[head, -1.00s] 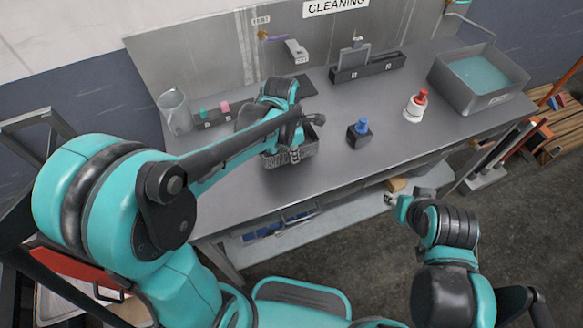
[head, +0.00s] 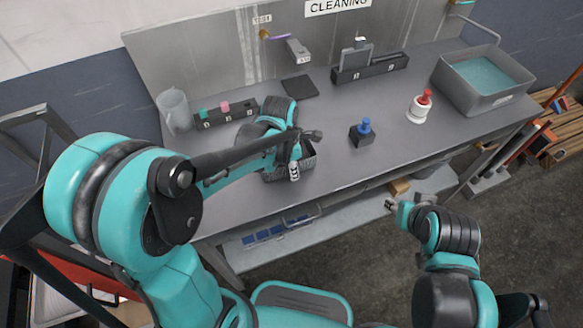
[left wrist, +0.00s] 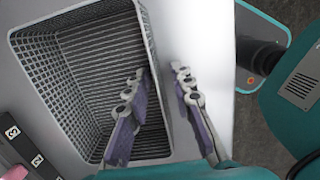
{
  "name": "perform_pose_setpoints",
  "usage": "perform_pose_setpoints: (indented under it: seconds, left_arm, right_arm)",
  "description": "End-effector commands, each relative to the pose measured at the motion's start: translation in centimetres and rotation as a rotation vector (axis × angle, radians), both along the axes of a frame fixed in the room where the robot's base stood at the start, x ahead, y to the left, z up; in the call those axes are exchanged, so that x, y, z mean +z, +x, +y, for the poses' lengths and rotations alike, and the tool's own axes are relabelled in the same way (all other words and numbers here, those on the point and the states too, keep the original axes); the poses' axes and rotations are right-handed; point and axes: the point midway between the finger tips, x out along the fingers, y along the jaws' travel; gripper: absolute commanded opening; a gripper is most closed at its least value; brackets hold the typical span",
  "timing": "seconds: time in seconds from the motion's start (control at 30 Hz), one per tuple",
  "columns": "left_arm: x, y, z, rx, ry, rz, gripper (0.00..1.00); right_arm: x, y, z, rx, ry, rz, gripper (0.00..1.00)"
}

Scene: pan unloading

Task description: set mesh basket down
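The dark mesh basket (head: 308,160) is at the front left of the grey workbench (head: 235,205), upright, and seems to rest on its top. In the left wrist view the basket (left wrist: 85,75) is empty, and its mesh floor and walls show. My left gripper (head: 294,172) is at the basket's near side; the arm hides part of the basket. In the left wrist view its fingers (left wrist: 158,85) are apart, one inside the basket and one outside, with the rim between them and gaps showing. My right gripper (head: 390,204) is off the bench's front edge, too small to read.
A clear jug (head: 174,110) and a numbered dark rack (head: 228,116) stand behind the basket. A blue-topped block (head: 362,134), a red-topped white bottle (head: 419,107) and a grey water basin (head: 485,80) stand to the right. The bench between basket and block is clear.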

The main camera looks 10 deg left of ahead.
Motion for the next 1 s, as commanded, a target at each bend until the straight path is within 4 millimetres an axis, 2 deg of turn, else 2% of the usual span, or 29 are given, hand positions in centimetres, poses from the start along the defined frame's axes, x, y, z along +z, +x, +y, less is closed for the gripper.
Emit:
perform_pose_setpoints:
  seconds: [0.27, 0.37, 0.47, 0.8, 1.0]
  left_arm:
    - [0.1, 0.0, 0.0, 0.000, 0.000, 0.000, 0.26]
    - [0.8, 0.0, 0.0, 0.000, 0.000, 0.000, 0.26]
    - [2.4, -0.2, 0.2, 0.000, 0.000, 0.000, 0.26]
    - [9.8, -0.8, 0.9, 0.000, 0.000, 0.000, 0.26]
    - [11.9, -0.9, 1.1, -0.002, 0.000, 0.000, 0.26]
  right_arm:
    - [0.1, 0.0, 0.0, 0.000, 0.000, 0.000, 0.40]
    - [0.5, 0.0, 0.0, 0.000, 0.000, 0.000, 0.40]
    - [1.2, 0.0, 0.0, 0.000, 0.000, 0.000, 0.40]
    - [3.8, 0.0, 0.0, 0.000, 0.000, 0.000, 0.40]
    - [4.3, 0.0, 0.0, 0.000, 0.000, 0.000, 0.40]
